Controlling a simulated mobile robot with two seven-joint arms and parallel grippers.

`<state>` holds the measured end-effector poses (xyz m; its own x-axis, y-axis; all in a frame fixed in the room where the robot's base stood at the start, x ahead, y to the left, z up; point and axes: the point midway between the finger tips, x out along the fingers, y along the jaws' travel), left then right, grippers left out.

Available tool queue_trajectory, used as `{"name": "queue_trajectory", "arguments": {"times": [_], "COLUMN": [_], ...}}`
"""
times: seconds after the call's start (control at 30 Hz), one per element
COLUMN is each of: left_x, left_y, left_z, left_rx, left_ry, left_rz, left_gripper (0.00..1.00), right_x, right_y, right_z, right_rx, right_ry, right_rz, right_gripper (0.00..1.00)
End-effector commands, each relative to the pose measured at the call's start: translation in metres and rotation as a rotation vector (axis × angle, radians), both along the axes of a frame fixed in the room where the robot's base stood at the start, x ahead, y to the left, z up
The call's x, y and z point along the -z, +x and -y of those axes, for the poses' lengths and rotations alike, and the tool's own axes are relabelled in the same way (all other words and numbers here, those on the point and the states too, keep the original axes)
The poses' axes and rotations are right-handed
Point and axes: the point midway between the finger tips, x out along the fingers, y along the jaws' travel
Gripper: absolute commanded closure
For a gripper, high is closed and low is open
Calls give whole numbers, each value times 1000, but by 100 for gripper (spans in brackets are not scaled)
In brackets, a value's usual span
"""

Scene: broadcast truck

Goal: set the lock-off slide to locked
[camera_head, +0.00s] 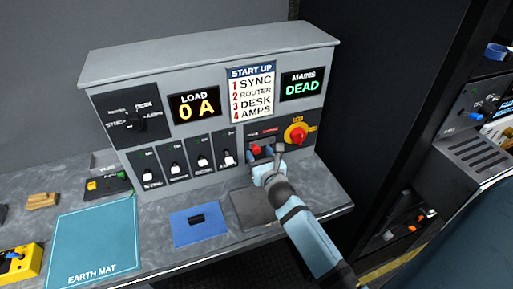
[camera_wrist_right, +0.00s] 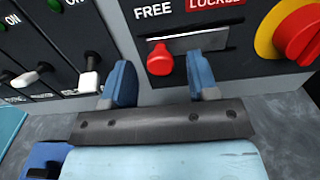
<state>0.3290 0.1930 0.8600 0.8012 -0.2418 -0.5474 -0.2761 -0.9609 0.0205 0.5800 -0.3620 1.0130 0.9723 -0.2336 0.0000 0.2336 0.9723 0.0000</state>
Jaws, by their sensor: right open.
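The lock-off slide is a red knob (camera_wrist_right: 160,60) on a pale horizontal slot (camera_wrist_right: 190,41) in the dark panel. The knob sits at the slot's left end, on the FREE side. The red LOCKED label (camera_wrist_right: 215,4) is above the slot's right part. In the head view the knob (camera_head: 256,150) shows just beyond my right gripper (camera_head: 269,154). My right gripper (camera_wrist_right: 161,82) is open, with one blue finger on each side of the knob in the wrist view. I see no clear contact with it. My left gripper is not in view.
A red and yellow rotary switch (camera_head: 296,133) is close right of the slide. Several black-and-white breaker switches (camera_head: 202,160) are to its left. The MAINS display (camera_head: 302,85) reads DEAD. A blue plate (camera_head: 195,224) and an earth mat (camera_head: 95,240) lie on the counter.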

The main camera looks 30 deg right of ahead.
Motion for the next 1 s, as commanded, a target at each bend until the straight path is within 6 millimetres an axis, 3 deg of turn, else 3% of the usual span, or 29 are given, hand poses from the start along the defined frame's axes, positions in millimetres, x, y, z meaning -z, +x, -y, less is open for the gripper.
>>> {"name": "queue_trajectory", "arguments": {"times": [0.2,0.53,0.77,0.9,1.0], "left_x": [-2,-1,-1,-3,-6], "left_y": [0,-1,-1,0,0], "left_z": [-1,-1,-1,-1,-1], "left_rx": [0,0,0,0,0], "left_ry": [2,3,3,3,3], "left_rz": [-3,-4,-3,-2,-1], "left_gripper": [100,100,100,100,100], "right_x": [0,1,0,0,0], "right_y": [22,25,25,24,22], "right_z": [6,6,6,7,19], "right_rx": [0,0,0,0,1], "right_ry": [1,0,0,-1,-5], "right_rz": [0,-1,0,0,-2], "right_gripper": [46,46,96,100,100]}}
